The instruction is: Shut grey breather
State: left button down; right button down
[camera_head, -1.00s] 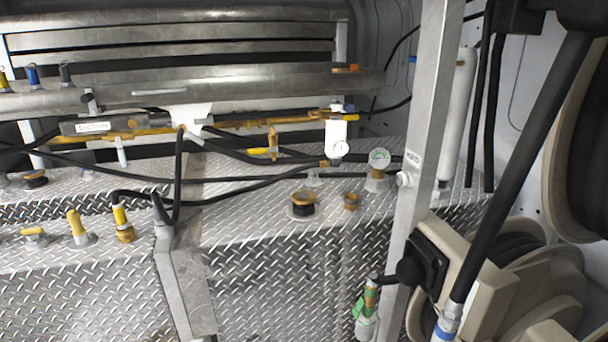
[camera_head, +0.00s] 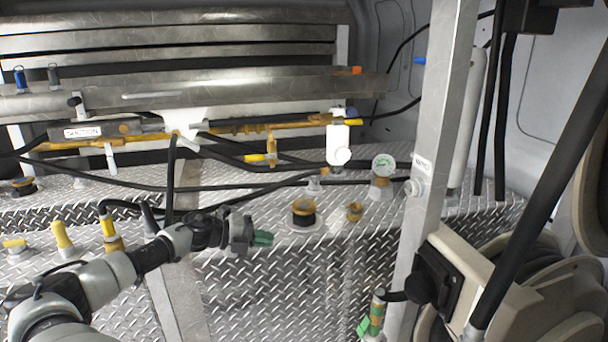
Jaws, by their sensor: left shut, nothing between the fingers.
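A small grey-capped fitting (camera_head: 54,73), which looks like the grey breather, stands upright on the metal ledge at the upper left, beside a blue-capped one (camera_head: 20,78). It is too small to tell whether it is open or shut. My left gripper (camera_head: 263,238) has green fingertips and is shut and empty. It is over the diamond-plate tank front, low and well to the right of the grey fitting, left of the black-and-amber cap. My right gripper is not in view.
A black-and-amber cap (camera_head: 304,213), a brass fitting (camera_head: 354,211) and a gauge (camera_head: 383,165) stand on the diamond plate. A metal post (camera_head: 436,120) and hose reels (camera_head: 520,285) fill the right. Black hoses cross the middle; yellow fittings (camera_head: 62,237) stand left.

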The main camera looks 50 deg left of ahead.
aim_at(313, 184)
jog(key=i+j, duration=0.2)
jog(key=j, duration=0.2)
jog(key=i+j, duration=0.2)
jog(key=j, duration=0.15)
jog(key=i+j, duration=0.2)
jog(key=j, duration=0.2)
jog(key=i+j, duration=0.2)
jog(key=j, duration=0.2)
